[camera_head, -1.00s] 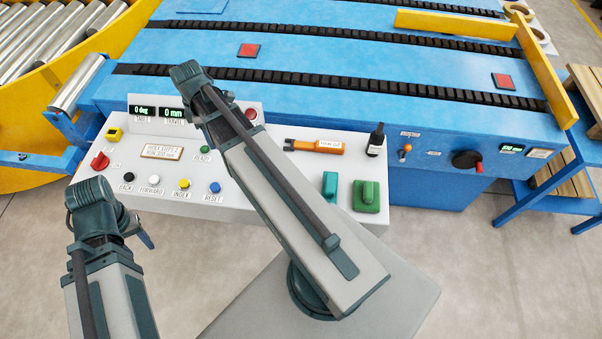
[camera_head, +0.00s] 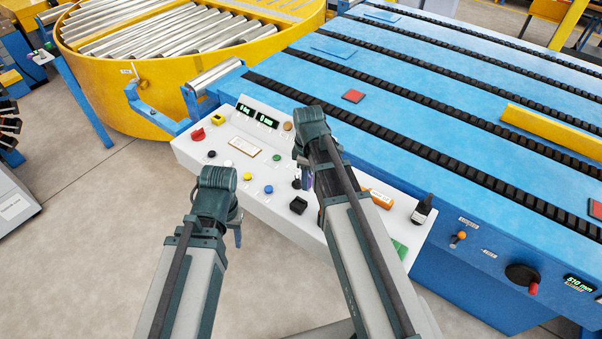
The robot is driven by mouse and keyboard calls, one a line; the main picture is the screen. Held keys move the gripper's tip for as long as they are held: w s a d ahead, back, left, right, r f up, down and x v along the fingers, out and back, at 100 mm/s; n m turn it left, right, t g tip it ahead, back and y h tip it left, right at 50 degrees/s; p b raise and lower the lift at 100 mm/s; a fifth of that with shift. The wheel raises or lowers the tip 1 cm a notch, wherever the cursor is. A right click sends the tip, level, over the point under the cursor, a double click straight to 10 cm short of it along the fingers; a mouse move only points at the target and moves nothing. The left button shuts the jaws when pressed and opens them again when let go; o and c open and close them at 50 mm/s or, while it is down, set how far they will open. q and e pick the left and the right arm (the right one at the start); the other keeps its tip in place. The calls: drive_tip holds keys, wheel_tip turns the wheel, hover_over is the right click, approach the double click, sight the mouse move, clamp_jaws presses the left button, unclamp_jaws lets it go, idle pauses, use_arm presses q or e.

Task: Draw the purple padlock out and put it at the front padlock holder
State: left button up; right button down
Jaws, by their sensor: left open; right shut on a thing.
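My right gripper (camera_head: 306,178) is over the white control panel (camera_head: 225,150), mostly hidden behind its own wrist. A small patch of purple (camera_head: 308,178), seemingly the padlock, shows at this gripper, which is shut on it. I cannot tell whether it is clear of the panel.
The blue conveyor (camera_head: 430,90) lies behind.

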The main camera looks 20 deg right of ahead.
use_arm(q)
drive_tip(key=shift+r, duration=0.5)
use_arm(e)
drive_tip(key=a, duration=0.1)
drive_tip(key=a+r, duration=0.1)
drive_tip(key=shift+a, duration=0.35)
use_arm(q)
drive_tip(key=shift+f, duration=0.2)
use_arm(e)
drive_tip(key=shift+f, duration=0.2)
use_arm(q)
wheel_tip(320, 180, down, 5)
drive_tip(key=b, duration=0.5)
drive_tip(key=shift+f, duration=0.2)
use_arm(e)
wheel_tip(320, 180, down, 6)
drive_tip(key=shift+w+r, duration=0.1)
drive_tip(key=shift+r, duration=0.15)
use_arm(q)
drive_tip(key=shift+f+b, duration=0.2)
drive_tip(key=shift+b, duration=0.25)
use_arm(e)
drive_tip(key=shift+f, duration=0.2)
